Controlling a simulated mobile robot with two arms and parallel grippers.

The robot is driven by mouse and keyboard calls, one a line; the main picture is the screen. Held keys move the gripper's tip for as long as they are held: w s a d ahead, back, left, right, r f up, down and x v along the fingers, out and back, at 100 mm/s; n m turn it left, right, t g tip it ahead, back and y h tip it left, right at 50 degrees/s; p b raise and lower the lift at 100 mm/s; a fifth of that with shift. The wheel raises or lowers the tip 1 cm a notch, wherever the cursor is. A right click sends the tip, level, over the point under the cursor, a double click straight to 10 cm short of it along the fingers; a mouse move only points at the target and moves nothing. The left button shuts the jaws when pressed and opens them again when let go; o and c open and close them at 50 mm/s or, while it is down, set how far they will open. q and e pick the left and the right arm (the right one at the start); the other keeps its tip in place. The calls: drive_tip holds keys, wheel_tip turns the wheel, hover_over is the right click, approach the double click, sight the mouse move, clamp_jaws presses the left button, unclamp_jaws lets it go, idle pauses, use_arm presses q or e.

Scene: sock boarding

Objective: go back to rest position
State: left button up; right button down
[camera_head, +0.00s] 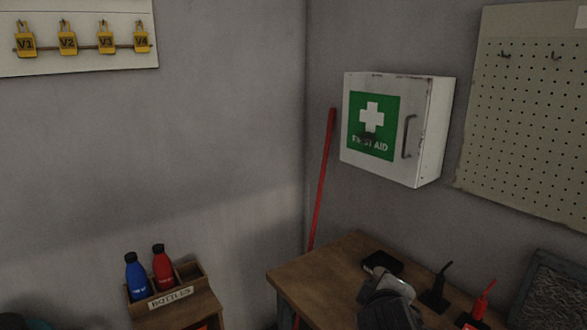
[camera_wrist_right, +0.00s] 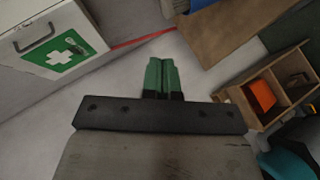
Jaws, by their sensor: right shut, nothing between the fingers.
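My right gripper (camera_wrist_right: 162,78) shows in the right wrist view. Its two green fingers lie together with nothing between them, over the grey floor and clear of other things. My left gripper is not in view. A rest position is not marked anywhere in these views.
The white first aid cabinet (camera_head: 428,135) hangs beside the corner. A wooden table (camera_head: 310,275) stands below it, and a red pole (camera_head: 322,180) leans in the corner. The bottle holder (camera_head: 172,298) holds a blue bottle (camera_head: 137,278) and a red bottle (camera_head: 162,268). A pegboard (camera_head: 530,120) hangs right.

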drive_tip(key=s+d+f+m+g+y, duration=0.2)
drive_tip(key=s+f+m+g, duration=0.15)
drive_tip(key=s+f, duration=0.9)
drive_tip(key=s+d+f+m+g+y, duration=0.1)
drive_tip(key=s+f+m+g, duration=0.15)
drive_tip(key=s+f, duration=0.4)
drive_tip(key=s+d+f+m+g+y, duration=0.1)
drive_tip(key=s+f+m+g, duration=0.15)
drive_tip(key=s, duration=0.75)
wheel_tip(320, 180, down, 26)
drive_tip(key=s+g, duration=0.1)
drive_tip(key=g, duration=0.1)
drive_tip(key=s+d+f, duration=0.2)
drive_tip(key=s+f, duration=1.4)
drive_tip(key=shift+s+d+f+n+g, duration=0.15)
drive_tip(key=shift+s+d+n+g, duration=0.05)
drive_tip(key=shift+d+n+g, duration=0.2)
